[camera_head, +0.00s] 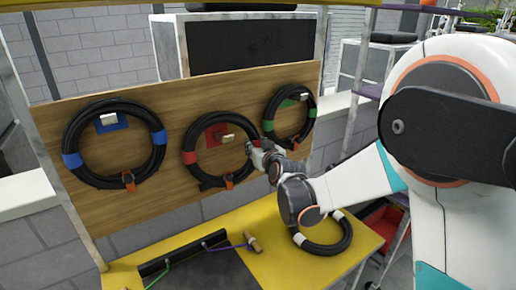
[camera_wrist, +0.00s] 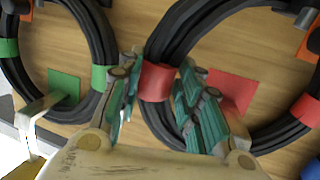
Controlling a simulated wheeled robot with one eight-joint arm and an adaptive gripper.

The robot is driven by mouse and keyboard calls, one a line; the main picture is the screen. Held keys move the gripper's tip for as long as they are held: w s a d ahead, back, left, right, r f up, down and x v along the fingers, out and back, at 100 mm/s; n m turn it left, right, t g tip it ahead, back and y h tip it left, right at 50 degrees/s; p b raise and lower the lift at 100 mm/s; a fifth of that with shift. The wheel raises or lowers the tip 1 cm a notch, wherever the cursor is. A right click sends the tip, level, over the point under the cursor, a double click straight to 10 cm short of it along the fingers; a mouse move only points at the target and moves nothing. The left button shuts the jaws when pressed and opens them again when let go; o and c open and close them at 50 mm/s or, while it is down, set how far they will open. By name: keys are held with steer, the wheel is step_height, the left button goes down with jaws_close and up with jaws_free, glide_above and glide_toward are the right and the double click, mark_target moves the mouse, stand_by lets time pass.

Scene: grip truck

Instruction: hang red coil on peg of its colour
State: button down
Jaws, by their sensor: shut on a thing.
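The red coil (camera_head: 190,157), a black ring with red bands, is in front of the middle of the wooden board. It surrounds the red square (camera_head: 213,137) and its pale peg (camera_head: 228,138), with a gap between the peg and the coil's top. My gripper (camera_head: 259,148) is at the coil's right side, shut on it. In the wrist view, my fingers (camera_wrist: 160,82) are on both sides of a red band of the coil (camera_wrist: 156,82). They partly hide the red square (camera_wrist: 232,92). I cannot tell whether the coil rests on the peg.
A blue-banded coil (camera_head: 72,160) hangs at left and a green-banded coil (camera_head: 312,112) hangs close at right. A white-banded coil (camera_head: 322,246) lies on the yellow table (camera_head: 268,215).

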steer(key=shift+w+a+f+b, duration=0.15)
steer(key=shift+w+f+b, duration=0.05)
steer(key=shift+f+b, duration=0.4)
steer(key=shift+w+a+f+b, duration=0.1)
steer(key=shift+w+f+b, duration=0.05)
steer(key=shift+f+b, duration=0.45)
steer(key=shift+w+a+f+b, duration=0.2)
steer(key=shift+f+b, duration=0.25)
steer(key=shift+f, duration=0.4)
steer(key=c, duration=1.1)
jaws_free()
steer(key=shift+o, duration=0.2)
steer(key=shift+f, duration=0.1)
